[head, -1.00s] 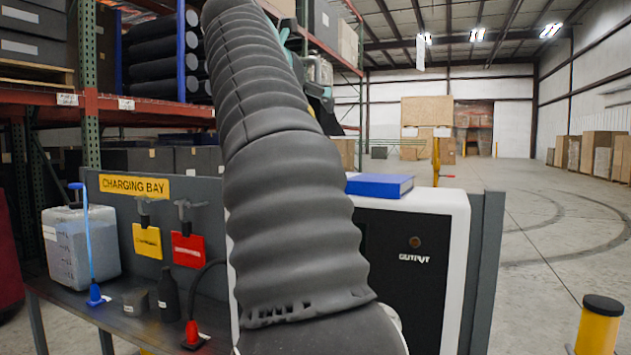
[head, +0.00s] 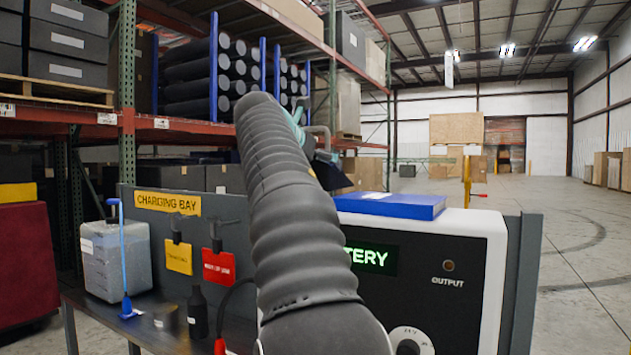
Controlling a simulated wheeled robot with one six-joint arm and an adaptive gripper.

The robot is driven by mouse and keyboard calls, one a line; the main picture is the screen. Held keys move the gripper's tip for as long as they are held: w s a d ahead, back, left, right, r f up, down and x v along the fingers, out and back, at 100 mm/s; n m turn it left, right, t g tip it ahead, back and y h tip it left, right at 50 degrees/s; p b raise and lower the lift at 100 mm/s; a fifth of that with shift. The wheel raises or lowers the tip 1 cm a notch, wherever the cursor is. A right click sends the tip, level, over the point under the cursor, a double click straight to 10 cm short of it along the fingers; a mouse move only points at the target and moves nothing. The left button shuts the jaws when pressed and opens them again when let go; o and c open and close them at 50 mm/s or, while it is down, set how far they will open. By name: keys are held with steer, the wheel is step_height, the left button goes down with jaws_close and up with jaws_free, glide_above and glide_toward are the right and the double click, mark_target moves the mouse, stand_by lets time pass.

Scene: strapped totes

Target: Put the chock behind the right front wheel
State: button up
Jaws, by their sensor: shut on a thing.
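My arm in its ribbed dark sleeve fills the middle of the head view and reaches away from me. Past its far end, small and partly hidden, are teal and grey parts of my arm and my dark gripper (head: 327,157). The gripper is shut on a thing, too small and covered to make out. I cannot pick out the chock. No vehicle and no right front wheel show in this view.
A white and black battery cabinet (head: 480,255) stands close in front, with a blue flat box (head: 390,205) on top. A charging bay bench to the left holds a clear jug (head: 116,260). Tall racking (head: 127,90) stands behind. Open concrete floor (head: 580,310) lies at right.

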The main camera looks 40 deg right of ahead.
steer(key=shift+f, duration=1.65)
steer(key=shift+f, duration=0.15)
steer(key=o, duration=1.5)
steer(key=shift+f, duration=0.1)
steer(key=shift+c, duration=0.2)
steer(key=shift+a+r, duration=0.15)
steer(key=shift+r, duration=0.1)
steer(key=v, duration=1.1)
steer(key=shift+a+r, duration=0.2)
steer(key=shift+a, duration=0.1)
steer(key=shift+s, duration=0.15)
